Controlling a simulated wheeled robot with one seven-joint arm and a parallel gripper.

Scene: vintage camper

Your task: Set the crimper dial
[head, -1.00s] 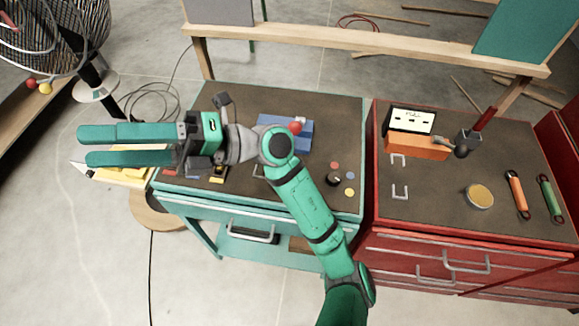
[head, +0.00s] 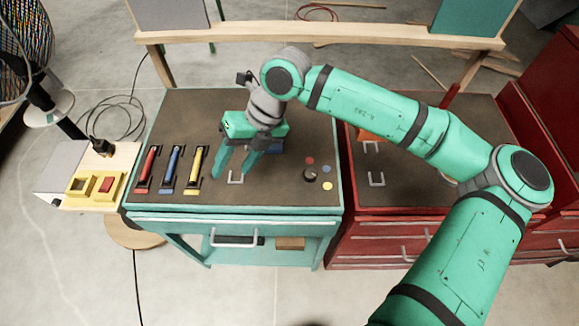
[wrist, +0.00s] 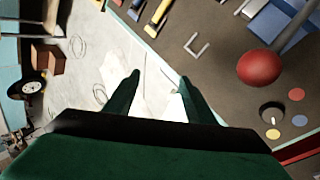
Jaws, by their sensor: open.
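The dial (head: 310,174) is a small round dark knob on the brown top of the teal bench, with red, blue and yellow dots around it. It also shows at the right of the wrist view (wrist: 271,114). The blue crimper (head: 272,146) is mostly hidden behind my gripper in the head view; its blue body (wrist: 287,22) and red ball (wrist: 259,68) show in the wrist view. My gripper (head: 232,172) is open and empty, its fingers pointing down over the bench, left of the dial and apart from it.
Red, blue and yellow handled levers (head: 173,165) stand left of my gripper. A metal bracket (head: 236,177) lies near the fingers. A red cabinet (head: 395,190) adjoins the bench at right.

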